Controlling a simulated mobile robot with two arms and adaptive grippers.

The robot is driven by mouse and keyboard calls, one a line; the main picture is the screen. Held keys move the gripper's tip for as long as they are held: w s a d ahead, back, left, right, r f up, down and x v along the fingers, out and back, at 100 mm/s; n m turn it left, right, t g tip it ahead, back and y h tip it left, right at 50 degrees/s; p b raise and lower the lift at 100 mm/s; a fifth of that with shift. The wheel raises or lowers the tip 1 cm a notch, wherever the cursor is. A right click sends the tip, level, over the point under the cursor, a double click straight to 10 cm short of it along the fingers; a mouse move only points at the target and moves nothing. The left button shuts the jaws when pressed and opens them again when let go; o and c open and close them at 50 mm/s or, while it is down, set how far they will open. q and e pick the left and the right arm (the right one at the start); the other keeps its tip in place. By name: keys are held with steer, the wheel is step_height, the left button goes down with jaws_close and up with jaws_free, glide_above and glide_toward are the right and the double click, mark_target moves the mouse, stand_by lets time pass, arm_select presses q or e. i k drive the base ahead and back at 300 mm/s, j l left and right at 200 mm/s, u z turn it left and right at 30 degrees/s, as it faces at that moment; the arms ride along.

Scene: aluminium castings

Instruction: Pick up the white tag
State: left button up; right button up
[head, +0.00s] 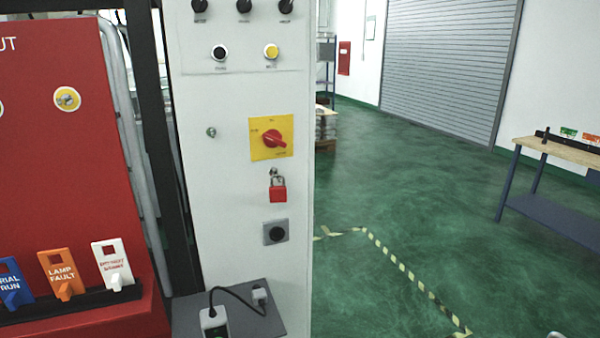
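The white tag (112,262) stands at the right end of a row of tags on a black holder at the foot of a red board, at the lower left of the head view. It has red lettering too small to read surely, a hole near its top and a white hook at its lower front. An orange tag (60,273) reading "LAMP FAULT" stands just left of it. A blue tag (12,281) is further left, cut by the picture edge. Neither of my grippers shows in the head view.
The red board (45,150) rises behind the tags. A grey-white control cabinet (225,170) with a red padlock (278,190) stands to the right. A small grey shelf (275,318) holds a corded device. A workbench (555,155) is far right; green floor between is open.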

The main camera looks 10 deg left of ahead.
mark_target(115, 269)
steer(key=u, duration=1.5)
steer(key=i+l+z, duration=0.15)
steer(key=l+z, duration=0.15)
